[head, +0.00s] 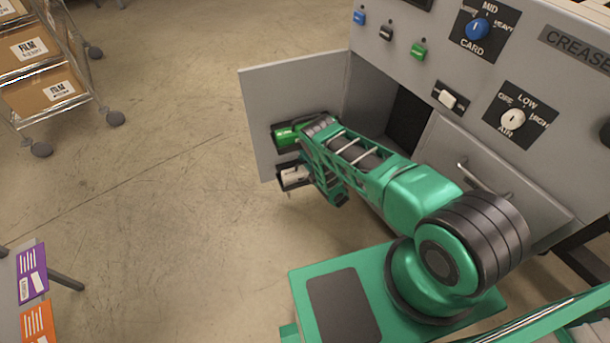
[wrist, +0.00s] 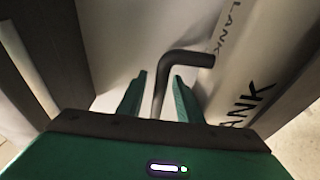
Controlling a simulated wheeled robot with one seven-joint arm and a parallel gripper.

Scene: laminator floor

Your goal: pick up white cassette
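The white cassette (head: 293,176) sits in the lower holder on the inner face of the open door (head: 290,90), left of my arm. In the wrist view its white body (wrist: 232,62), with partly visible "BLANK" lettering, fills the upper right. A dark bent handle (wrist: 187,58) stands in front of it. My gripper (wrist: 159,77) is open, with one green finger on each side of the handle's stem. Small gaps show between stem and fingers. In the head view my arm hides part of the holders and the fingers are not clear.
A green cassette (head: 287,134) sits in the holder above. The grey machine (head: 385,75) with knobs and an open dark bay (head: 407,118) stands right of the door. A wheeled rack with film boxes (head: 42,90) is at upper left. The floor between is clear.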

